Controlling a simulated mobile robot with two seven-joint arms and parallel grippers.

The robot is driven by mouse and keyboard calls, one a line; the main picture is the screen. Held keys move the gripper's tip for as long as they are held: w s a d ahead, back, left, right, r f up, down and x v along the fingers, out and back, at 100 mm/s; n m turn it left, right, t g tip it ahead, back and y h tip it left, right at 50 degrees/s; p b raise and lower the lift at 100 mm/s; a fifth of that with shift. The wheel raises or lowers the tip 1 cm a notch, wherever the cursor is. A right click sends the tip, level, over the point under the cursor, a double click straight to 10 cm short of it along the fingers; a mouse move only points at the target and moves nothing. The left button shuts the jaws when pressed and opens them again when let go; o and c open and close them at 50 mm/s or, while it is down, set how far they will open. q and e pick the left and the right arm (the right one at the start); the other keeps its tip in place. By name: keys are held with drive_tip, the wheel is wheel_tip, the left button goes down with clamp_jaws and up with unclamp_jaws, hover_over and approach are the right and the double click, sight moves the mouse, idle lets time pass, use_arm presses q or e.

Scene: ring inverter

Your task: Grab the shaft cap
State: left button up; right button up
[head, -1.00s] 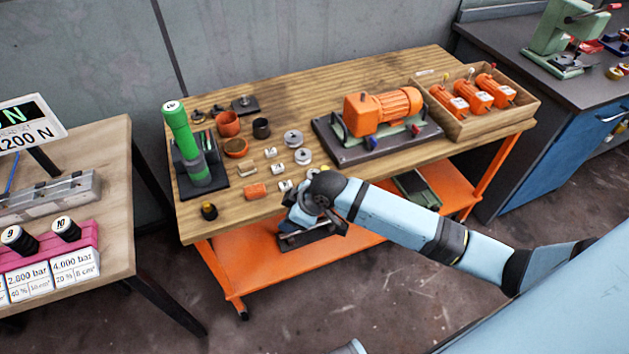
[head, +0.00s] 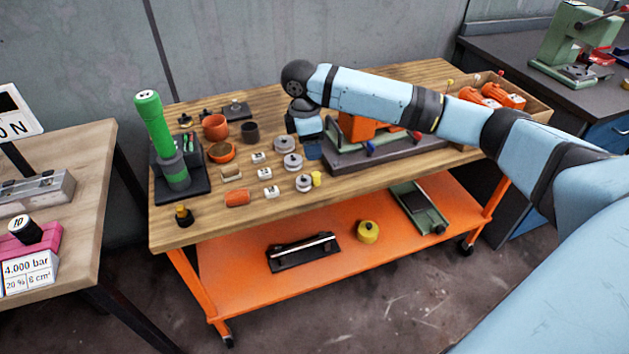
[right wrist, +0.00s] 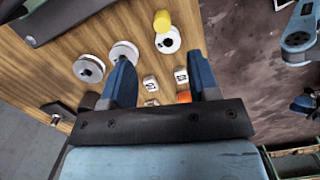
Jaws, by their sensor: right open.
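I cannot tell for certain which part is the shaft cap. A small yellow cap-like part (head: 317,179) stands on the wooden bench beside a silver disc (head: 304,183); the yellow part also shows at the top of the right wrist view (right wrist: 162,20). A small orange cylinder (head: 237,198) lies near the bench's front edge. My right gripper (head: 312,148) is above the bench, behind the yellow part and left of the orange motor. In the right wrist view its two blue fingers are apart (right wrist: 162,75), with nothing held between them. My left gripper is not in view.
Several white blocks (head: 265,173) and more silver discs (head: 292,162) lie close together. A green tool (head: 154,125) stands upright in a black holder at left. The orange motor (head: 357,128) is partly hidden by my right arm. The bench's front right strip is clear.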

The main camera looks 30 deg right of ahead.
hover_over(316, 174)
drive_tip(key=f, duration=0.4)
drive_tip(key=shift+w+a+f+b, duration=0.2)
drive_tip(key=shift+w+f+b, duration=0.1)
drive_tip(key=shift+f, duration=0.1)
drive_tip(key=shift+s+d+f+b, duration=0.15)
drive_tip(key=shift+f+b, duration=0.2)
drive_tip(key=shift+f, duration=0.95)
drive_tip(key=shift+s+d+f+b, duration=0.15)
drive_tip(key=shift+f+b, duration=0.2)
drive_tip(key=shift+f, duration=0.95)
drive_tip(key=shift+a, duration=0.1)
drive_tip(key=c, duration=1)
